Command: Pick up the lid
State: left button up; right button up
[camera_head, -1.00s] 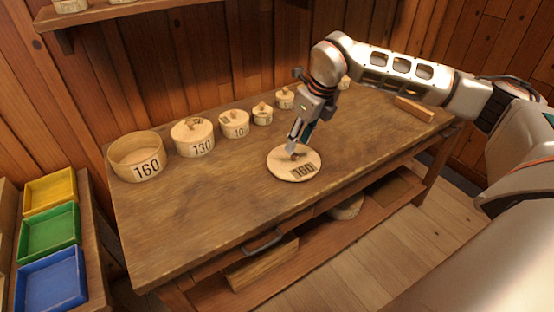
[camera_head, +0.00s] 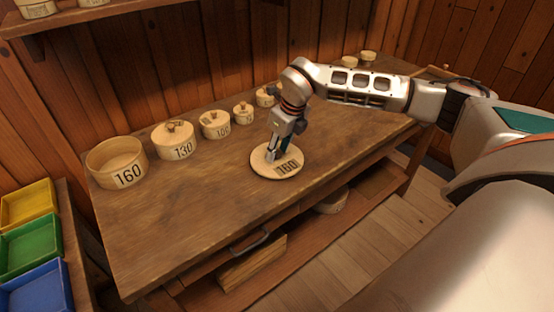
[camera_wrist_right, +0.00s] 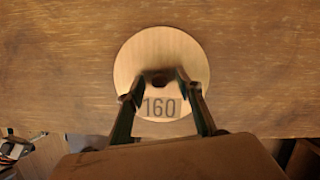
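The lid (camera_head: 262,166) is a round, flat, pale wooden disc marked 160, lying on the workbench. It also shows in the right wrist view (camera_wrist_right: 145,50), with a dark knob (camera_wrist_right: 160,79) at its middle. My right gripper (camera_head: 273,156) points down over the lid. In the right wrist view its fingertips (camera_wrist_right: 160,75) are on either side of the knob, very close to it. I cannot tell whether they grip it. No gap shows under the lid. My left gripper is out of view.
An open round box marked 160 (camera_head: 117,163) stands at the workbench's (camera_head: 190,220) left end. Lidded boxes marked 130 (camera_head: 175,145) and 100 (camera_head: 216,129), and smaller ones, line the back. Yellow (camera_head: 28,203), green (camera_head: 32,245) and blue (camera_head: 37,287) trays sit at left. The bench front is clear.

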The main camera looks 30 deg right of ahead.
grip_shut()
jog(key=shift+r, duration=0.1)
